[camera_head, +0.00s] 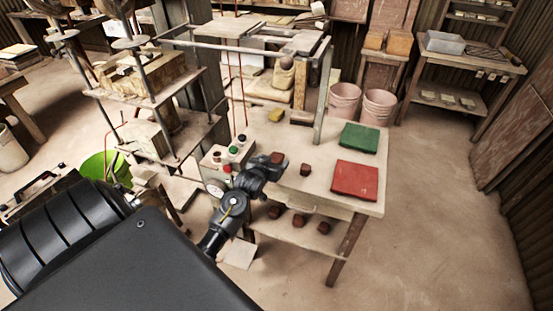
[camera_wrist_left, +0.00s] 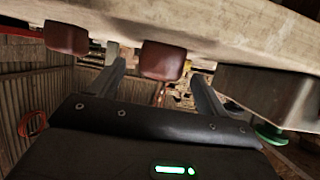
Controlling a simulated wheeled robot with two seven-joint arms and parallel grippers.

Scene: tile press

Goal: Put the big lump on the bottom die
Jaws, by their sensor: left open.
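My left gripper (camera_head: 269,162) is open at the table's left side, beside a reddish-brown lump (camera_head: 278,158). In the left wrist view, which looks upside down, this lump (camera_wrist_left: 162,60) appears between the spread fingers (camera_wrist_left: 155,66), with gaps on both sides. A second lump (camera_head: 305,169) lies to its right on the table; it also shows in the wrist view (camera_wrist_left: 66,37). The two look close in size, so I cannot tell surely which is the big one. The press (camera_head: 150,85) stands at the left with blocks on its platforms; I cannot pick out the bottom die. My right gripper is out of view.
A control box (camera_head: 228,152) with coloured buttons stands just left of the gripper. A red mat (camera_head: 355,180) and a green mat (camera_head: 360,138) lie on the table's right. Several lumps sit on the lower shelf (camera_head: 290,234). A metal frame (camera_head: 322,90) rises behind.

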